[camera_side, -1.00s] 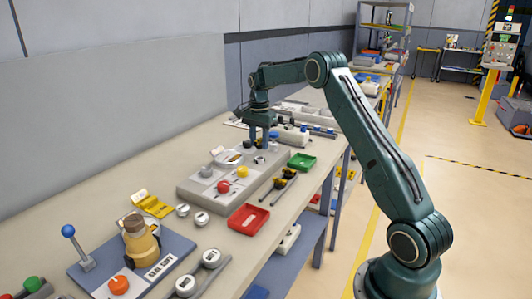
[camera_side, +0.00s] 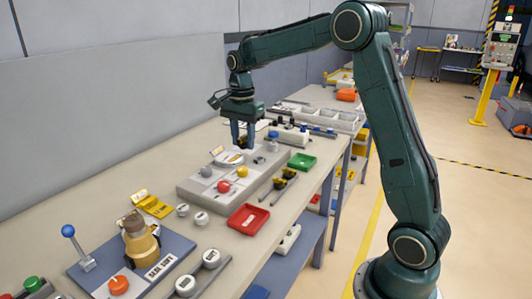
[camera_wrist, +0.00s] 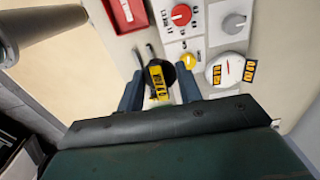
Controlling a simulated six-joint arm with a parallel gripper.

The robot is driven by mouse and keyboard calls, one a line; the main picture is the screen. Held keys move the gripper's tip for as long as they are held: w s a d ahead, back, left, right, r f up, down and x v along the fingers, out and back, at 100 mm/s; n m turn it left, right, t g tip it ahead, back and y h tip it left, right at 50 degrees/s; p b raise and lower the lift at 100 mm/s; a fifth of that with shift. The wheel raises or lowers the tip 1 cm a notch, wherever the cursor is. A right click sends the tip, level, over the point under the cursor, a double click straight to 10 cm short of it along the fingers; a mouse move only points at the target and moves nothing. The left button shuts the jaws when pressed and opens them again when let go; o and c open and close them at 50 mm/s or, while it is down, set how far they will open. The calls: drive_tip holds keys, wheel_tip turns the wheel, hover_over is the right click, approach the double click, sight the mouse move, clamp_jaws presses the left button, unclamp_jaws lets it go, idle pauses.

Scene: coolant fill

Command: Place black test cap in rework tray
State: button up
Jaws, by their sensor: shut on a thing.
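My gripper (camera_side: 243,143) is above the grey fixture panel (camera_side: 190,194), near its back end. In the wrist view my gripper (camera_wrist: 160,82) is shut on a round black cap (camera_wrist: 152,95) with a yellow label. A green tray (camera_side: 302,161) lies to the right of the panel. No label on either tray can be read, so I cannot tell which is the rework tray.
The panel carries a red knob (camera_side: 223,187), a yellow knob (camera_side: 242,171) and a grey knob (camera_side: 206,171). A brass fitting (camera_side: 140,243) stands at the front left. Grey bins (camera_side: 330,116) stand behind.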

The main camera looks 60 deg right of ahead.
wheel_tip(320, 180, up, 3)
hover_over(249, 221)
wheel_tip(249, 221, down, 16)
drive_tip(key=shift+f, duration=0.1)
idle(0.6)
drive_tip(key=shift+f, duration=2.1)
drive_tip(key=shift+f, duration=0.15)
drive_tip(key=o, duration=0.5)
